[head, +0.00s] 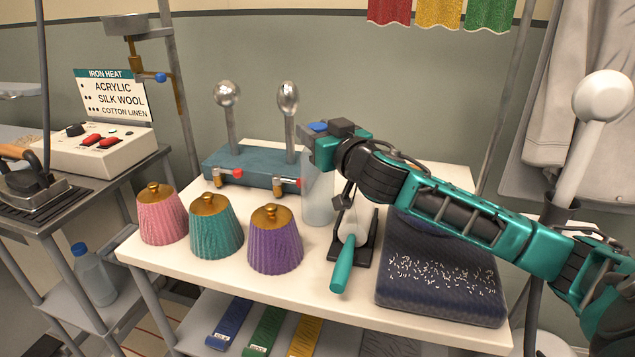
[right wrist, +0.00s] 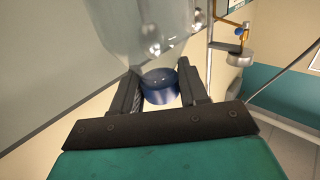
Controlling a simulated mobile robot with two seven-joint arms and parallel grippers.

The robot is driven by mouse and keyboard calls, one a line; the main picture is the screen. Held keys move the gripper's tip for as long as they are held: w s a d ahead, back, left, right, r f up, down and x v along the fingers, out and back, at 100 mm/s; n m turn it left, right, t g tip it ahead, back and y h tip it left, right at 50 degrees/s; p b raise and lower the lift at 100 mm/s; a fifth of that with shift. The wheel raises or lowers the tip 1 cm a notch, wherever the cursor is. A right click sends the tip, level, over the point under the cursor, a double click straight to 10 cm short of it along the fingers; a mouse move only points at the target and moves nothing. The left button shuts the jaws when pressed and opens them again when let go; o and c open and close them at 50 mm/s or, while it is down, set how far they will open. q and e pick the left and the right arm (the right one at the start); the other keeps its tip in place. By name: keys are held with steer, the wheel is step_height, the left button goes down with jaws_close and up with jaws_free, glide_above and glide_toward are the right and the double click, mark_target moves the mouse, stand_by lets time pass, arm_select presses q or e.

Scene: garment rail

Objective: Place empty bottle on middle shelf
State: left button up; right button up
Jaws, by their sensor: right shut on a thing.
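My right gripper (head: 322,145) is shut on the blue cap of a clear, empty-looking bottle (head: 317,200). The bottle hangs upright below the gripper, over the white table behind the purple cone. I cannot tell whether its base touches the tabletop. In the right wrist view, the blue cap (right wrist: 160,88) sits between the two dark fingers and the clear body (right wrist: 140,30) extends beyond it. Another bottle with a blue cap (head: 91,272) stands on a lower shelf (head: 60,298) of the left rack. My left gripper is not in view.
Pink (head: 161,215), teal (head: 216,228) and purple (head: 275,242) cones line the table's (head: 190,277) front left. A blue base with two metal knobs (head: 225,168) stands behind. A teal-handled tool (head: 345,262) and folded dark cloth (head: 440,270) lie right. Colored strips lie on the shelf below.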

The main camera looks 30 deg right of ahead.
jaws_close()
steer(key=shift+r, duration=0.15)
